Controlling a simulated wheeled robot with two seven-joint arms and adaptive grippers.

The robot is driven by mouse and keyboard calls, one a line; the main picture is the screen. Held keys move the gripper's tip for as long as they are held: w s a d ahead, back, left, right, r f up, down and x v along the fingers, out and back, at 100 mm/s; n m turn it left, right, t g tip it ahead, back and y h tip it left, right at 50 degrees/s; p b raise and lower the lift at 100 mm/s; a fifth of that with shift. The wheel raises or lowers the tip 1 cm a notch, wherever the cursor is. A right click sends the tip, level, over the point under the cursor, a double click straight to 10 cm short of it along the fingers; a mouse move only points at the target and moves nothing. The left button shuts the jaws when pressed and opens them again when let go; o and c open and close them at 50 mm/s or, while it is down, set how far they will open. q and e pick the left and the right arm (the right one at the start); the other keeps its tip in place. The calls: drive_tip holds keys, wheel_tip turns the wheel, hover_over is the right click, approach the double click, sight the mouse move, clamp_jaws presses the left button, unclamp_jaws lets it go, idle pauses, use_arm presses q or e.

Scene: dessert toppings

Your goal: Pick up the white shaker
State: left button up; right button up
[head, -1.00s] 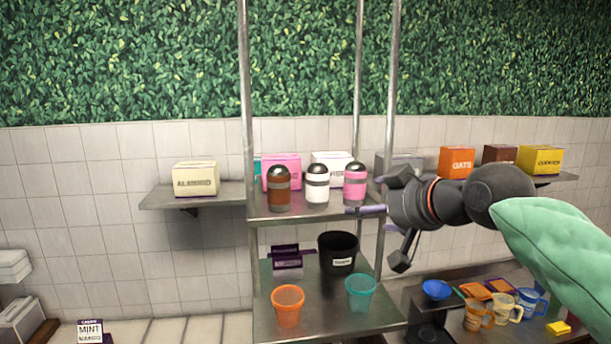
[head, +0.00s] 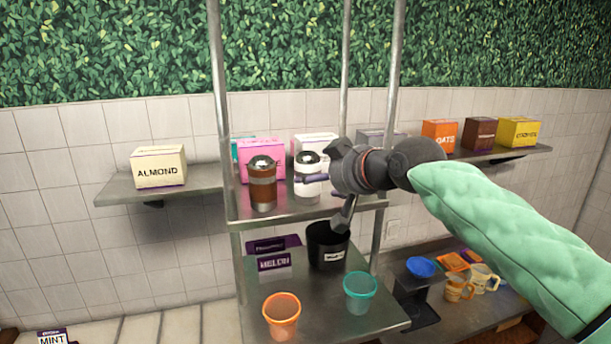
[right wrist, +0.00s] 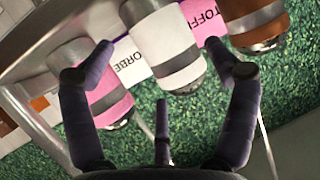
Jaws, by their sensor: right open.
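The white shaker (head: 307,187) with a grey band and metal dome top stands upright on the upper metal shelf. It also shows in the right wrist view (right wrist: 163,42), upside down and between the fingers. My right gripper (head: 318,180) is open and empty at the shelf; a purple finger overlaps the shaker in the head view. I cannot tell whether it touches. In the right wrist view, one fingertip overlaps the pink shaker (right wrist: 108,95), and the other is between the white and brown shakers. My left gripper is not in view.
The brown shaker (head: 263,188) stands left of the white one. The pink shaker is hidden behind my gripper in the head view. Pink (head: 262,162) and white (head: 314,142) boxes stand behind. Metal posts flank the shelf; a black bucket (head: 327,245) stands below.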

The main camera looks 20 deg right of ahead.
drive_tip(key=shift+w+a, duration=0.1)
drive_tip(key=shift+w, duration=0.2)
drive_tip(key=p+x, duration=0.2)
drive_tip(key=x, duration=0.1)
drive_tip(key=shift+w+f, duration=0.1)
drive_tip(key=shift+w, duration=0.15)
drive_tip(key=shift+w+a+f, duration=0.1)
drive_tip(key=shift+w+f, duration=0.05)
drive_tip(key=shift+w, duration=0.1)
drive_tip(key=shift+s, duration=0.3)
drive_tip(key=c, duration=0.9)
drive_tip(key=shift+c, duration=0.6)
